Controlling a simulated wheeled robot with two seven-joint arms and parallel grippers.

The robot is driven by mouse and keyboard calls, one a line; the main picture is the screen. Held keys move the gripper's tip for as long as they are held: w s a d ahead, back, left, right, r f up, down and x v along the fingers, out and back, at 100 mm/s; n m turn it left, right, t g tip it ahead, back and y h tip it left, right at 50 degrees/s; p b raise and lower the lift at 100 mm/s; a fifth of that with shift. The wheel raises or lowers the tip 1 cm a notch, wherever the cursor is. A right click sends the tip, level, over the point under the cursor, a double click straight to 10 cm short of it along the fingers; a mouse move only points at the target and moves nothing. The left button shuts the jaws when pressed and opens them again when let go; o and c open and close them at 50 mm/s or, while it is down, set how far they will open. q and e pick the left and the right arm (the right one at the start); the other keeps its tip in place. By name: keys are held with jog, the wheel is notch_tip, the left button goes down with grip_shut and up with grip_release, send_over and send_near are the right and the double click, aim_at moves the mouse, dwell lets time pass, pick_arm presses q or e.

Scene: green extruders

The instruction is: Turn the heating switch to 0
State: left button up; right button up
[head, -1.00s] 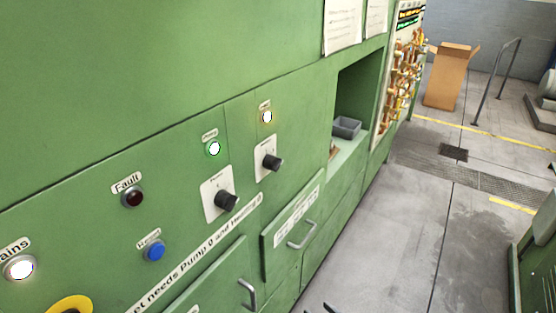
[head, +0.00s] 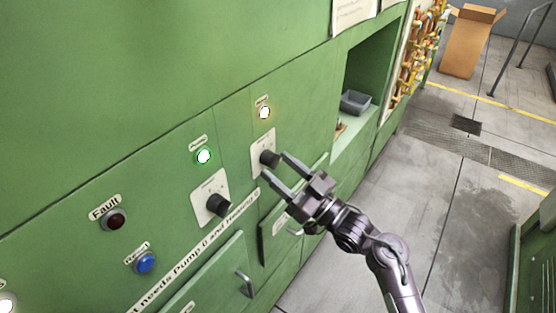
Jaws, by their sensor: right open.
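The green panel carries two black rotary switches on white plates. My left gripper is not in view.
A dark red Fault lamp (head: 115,220) and a blue button (head: 145,263) are at the left. Drawer handles (head: 245,284) stick out below the switches. A recess holds a grey bin (head: 354,102).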

jog(key=shift+w+a+r, duration=0.25)
jog(key=shift+w+a, duration=0.05)
jog(key=shift+a, duration=0.15)
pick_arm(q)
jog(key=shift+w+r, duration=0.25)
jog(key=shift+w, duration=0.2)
pick_arm(e)
jog(key=c, duration=1)
pick_arm(q)
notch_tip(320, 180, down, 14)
jog(key=b, duration=1.3)
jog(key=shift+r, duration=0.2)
pick_arm(e)
jog(key=shift+o, duration=0.2)
jog(key=shift+w+d+r+n+g+y, duration=0.15)
jog(key=shift+n+g, duration=1.1)
jog(key=shift+n, duration=1.5)
jog(key=shift+w+n+g+y, duration=0.1)
jog(key=shift+n+g+y, duration=0.15)
jog(key=shift+n+g, duration=1.75)
jog(key=shift+w+d+r+n+g+y, duration=0.15)
jog(key=shift+n+g, duration=0.4)
jog(key=shift+n, duration=2.9)
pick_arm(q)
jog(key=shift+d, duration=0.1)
